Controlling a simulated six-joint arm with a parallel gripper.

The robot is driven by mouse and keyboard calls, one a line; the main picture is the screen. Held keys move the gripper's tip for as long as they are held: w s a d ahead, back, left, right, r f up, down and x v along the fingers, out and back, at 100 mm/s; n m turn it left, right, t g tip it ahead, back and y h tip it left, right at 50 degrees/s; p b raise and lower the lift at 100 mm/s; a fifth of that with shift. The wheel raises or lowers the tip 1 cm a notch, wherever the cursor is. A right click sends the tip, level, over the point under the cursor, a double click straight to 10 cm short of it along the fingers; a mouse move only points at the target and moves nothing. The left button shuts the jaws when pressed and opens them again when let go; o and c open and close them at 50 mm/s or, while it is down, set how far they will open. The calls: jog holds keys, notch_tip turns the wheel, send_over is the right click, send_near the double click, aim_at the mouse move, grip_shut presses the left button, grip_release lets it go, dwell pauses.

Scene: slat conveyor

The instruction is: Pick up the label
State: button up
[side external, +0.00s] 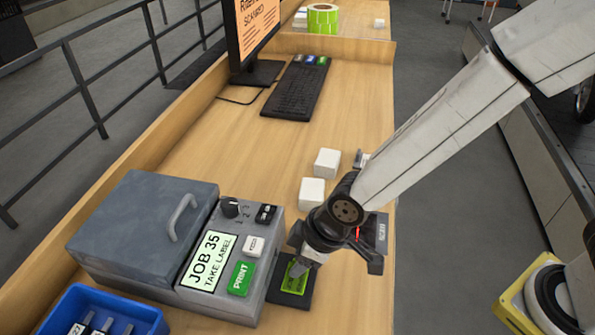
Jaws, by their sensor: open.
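The green label (293,282) lies on a small dark pad (287,298) at the front right of the label printer (245,262). Part of the label is hidden behind my gripper. My gripper (322,265) is tilted down over the pad, with one finger close to the label. Its jaws are open. I cannot tell whether the finger touches the label. The printer's screen reads "JOB 35 TAKE LABEL", and a green PRINT button (241,279) sits beside it.
Two white blocks (312,193) (327,162) stand behind my gripper. A blue bin (150,314) is at the front left. A keyboard (296,90), monitor (258,28) and green roll (323,18) are farther back. The middle of the wooden bench (225,150) is clear.

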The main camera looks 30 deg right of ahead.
grip_shut()
jog(key=shift+r, duration=0.2)
notch_tip(320, 180, up, 10)
jog(key=shift+f, duration=0.15)
dwell(0.7)
dwell(0.5)
jog(key=shift+n+g, duration=0.3)
jog(key=shift+n, duration=0.3)
jog(key=w+d, duration=0.8)
jog(key=w, duration=0.1)
jog(key=w+d, duration=0.5)
jog(key=shift+w+f, duration=0.25)
jog(key=shift+f, duration=0.1)
